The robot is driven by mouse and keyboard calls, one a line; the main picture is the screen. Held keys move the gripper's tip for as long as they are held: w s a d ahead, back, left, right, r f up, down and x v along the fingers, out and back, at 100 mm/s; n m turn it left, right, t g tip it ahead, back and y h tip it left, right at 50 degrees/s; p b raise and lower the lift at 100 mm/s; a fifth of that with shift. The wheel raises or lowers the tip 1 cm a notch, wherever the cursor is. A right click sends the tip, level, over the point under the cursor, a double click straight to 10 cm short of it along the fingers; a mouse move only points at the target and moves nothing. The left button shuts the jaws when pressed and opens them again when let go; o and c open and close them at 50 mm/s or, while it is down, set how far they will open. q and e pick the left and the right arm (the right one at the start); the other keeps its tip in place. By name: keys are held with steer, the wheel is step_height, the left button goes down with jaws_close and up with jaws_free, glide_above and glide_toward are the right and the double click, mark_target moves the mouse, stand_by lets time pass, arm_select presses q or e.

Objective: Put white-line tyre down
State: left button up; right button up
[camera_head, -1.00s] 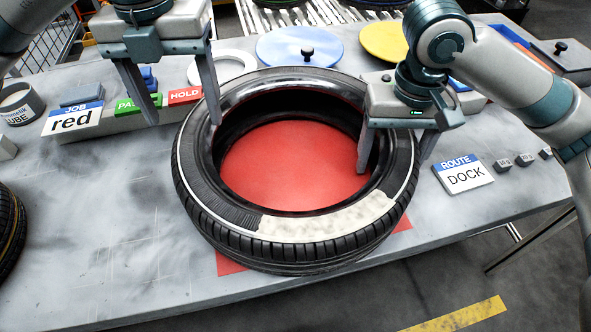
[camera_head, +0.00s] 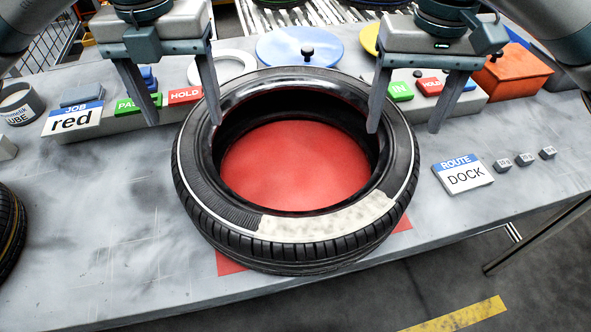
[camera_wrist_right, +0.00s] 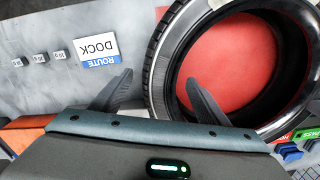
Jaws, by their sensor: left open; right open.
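The white-line tyre (camera_head: 300,247) lies flat on the red mat (camera_head: 232,266) on the grey table, with a thin white ring and a pale patch on its sidewall. Red also shows through its hole. My left gripper (camera_head: 184,122) is open and empty, with one finger over the tyre's left rim and the other outside it. My right gripper (camera_head: 406,130) is open and empty above the tyre's right rim, one finger on each side. In the right wrist view my open fingers (camera_wrist_right: 160,98) appear near the tyre wall (camera_wrist_right: 160,70).
A JOB card (camera_head: 73,119) reading red and a button panel (camera_head: 130,118) stand at the left. A ROUTE card (camera_head: 463,174) reading DOCK lies at the right, beside small weights (camera_head: 524,159). A blue lid (camera_head: 300,47) and an orange box (camera_head: 512,68) are behind. Another tyre (camera_head: 8,230) is at the left edge.

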steer(key=shift+r, duration=0.9)
